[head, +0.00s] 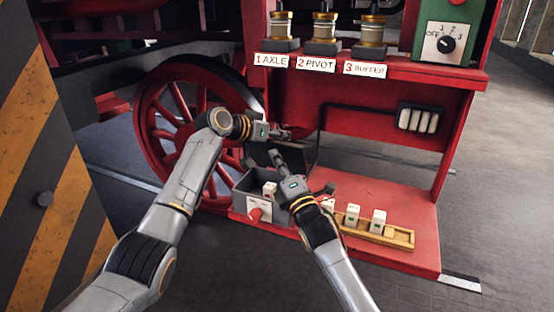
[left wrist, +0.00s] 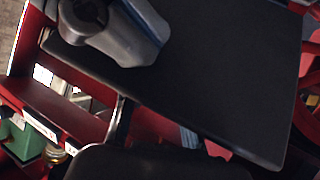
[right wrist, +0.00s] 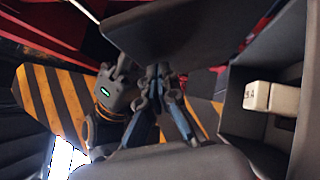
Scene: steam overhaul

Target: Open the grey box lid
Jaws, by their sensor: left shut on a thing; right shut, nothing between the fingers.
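The grey box (head: 243,192) stands on the red base in the head view, its top open and its inside showing. Its wall also shows at the right of the right wrist view (right wrist: 240,135). The lid is raised off the opening, a dark flat panel in the left wrist view (left wrist: 215,75) and at the top of the right wrist view (right wrist: 190,30). My left gripper (head: 287,134) is shut on the lid's edge; the lid hides most of its fingers. My right gripper (head: 275,156) is shut and empty, above the box and below the left gripper.
A white block (right wrist: 270,97) sits inside the box. A wooden tray (head: 400,237) with white blocks is right of it. A red wheel (head: 165,120) stands behind left. A red shelf (head: 420,70) with labelled gauges is above. A striped pillar (head: 40,150) is at left.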

